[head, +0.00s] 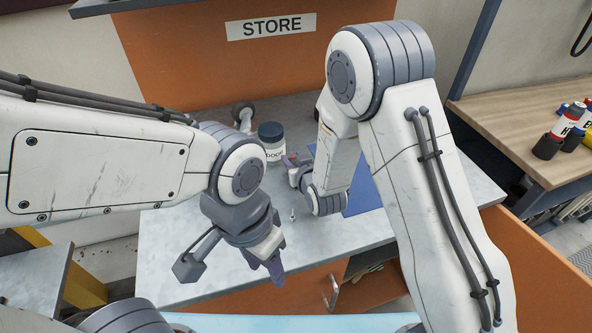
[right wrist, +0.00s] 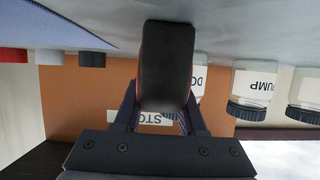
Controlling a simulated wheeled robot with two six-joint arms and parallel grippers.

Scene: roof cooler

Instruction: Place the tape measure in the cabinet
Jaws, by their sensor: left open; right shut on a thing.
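My right gripper (right wrist: 163,112) is shut on the tape measure (right wrist: 167,75), a dark block with a reddish edge in the right wrist view. In the head view my right gripper (head: 294,166) is over the back of the grey worktop (head: 185,235), beside a labelled jar; I cannot make out the tape measure there. My left gripper (head: 272,272) is open and empty at the worktop's front edge. The orange cabinet (head: 300,290) is below the worktop, with a metal handle and a dark opening to its right. An orange panel (head: 545,255) stands out at the right, seemingly an open door.
A jar with a dark lid (head: 271,142) stands behind my right gripper. A blue mat (head: 362,195) lies partly behind my right arm. An orange panel with a STORE sign (head: 271,26) is at the back. Bottles (head: 565,125) stand on a wooden bench at right.

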